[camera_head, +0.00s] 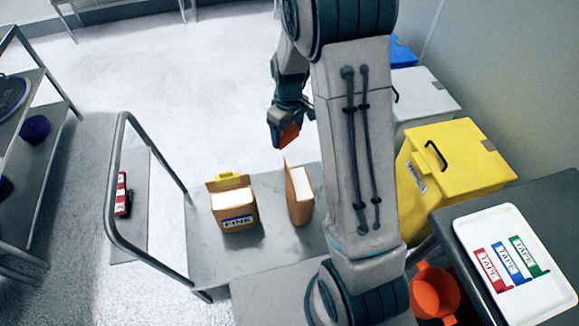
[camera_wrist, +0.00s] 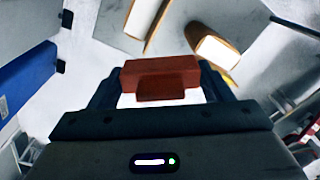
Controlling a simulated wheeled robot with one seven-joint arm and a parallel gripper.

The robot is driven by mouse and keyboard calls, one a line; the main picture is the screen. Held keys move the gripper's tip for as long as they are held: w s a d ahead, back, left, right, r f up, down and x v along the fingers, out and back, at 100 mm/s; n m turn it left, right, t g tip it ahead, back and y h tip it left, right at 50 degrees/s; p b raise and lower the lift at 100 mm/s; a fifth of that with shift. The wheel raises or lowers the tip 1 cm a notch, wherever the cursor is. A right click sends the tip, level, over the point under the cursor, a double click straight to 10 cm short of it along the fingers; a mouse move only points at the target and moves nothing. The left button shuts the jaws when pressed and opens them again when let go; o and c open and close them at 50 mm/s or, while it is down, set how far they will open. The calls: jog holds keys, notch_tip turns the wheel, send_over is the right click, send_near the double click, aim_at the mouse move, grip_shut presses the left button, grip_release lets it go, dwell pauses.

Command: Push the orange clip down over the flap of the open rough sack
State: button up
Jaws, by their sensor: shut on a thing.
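My gripper (camera_head: 287,128) is shut on the orange clip (camera_head: 289,135), held in the air above and behind the cart's sacks. In the wrist view the clip (camera_wrist: 160,76) spans the fingertips of my gripper (camera_wrist: 158,85). A brown sack (camera_head: 299,198) with white contents and a raised flap stands upright on the cart, no clip on it; it shows at the top of the wrist view (camera_wrist: 152,30). Its right side is partly hidden by my arm and its label is not visible. The clip is apart from it.
A second brown sack (camera_head: 236,212) with a blue-edged label and a yellow clip (camera_head: 228,176) stands left of it on the grey cart (camera_head: 270,258). The cart has a tubular handle (camera_head: 116,180). Yellow bin (camera_head: 455,165) and tape tray (camera_head: 462,228) are at right.

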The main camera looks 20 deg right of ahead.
notch_tip(320, 180, down, 10)
jog(key=n+b, duration=1.1)
jog(key=b, duration=0.9)
jog(key=shift+s+d+b, duration=0.25)
jog(key=shift+b, duration=0.15)
jog(key=shift+f, duration=0.15)
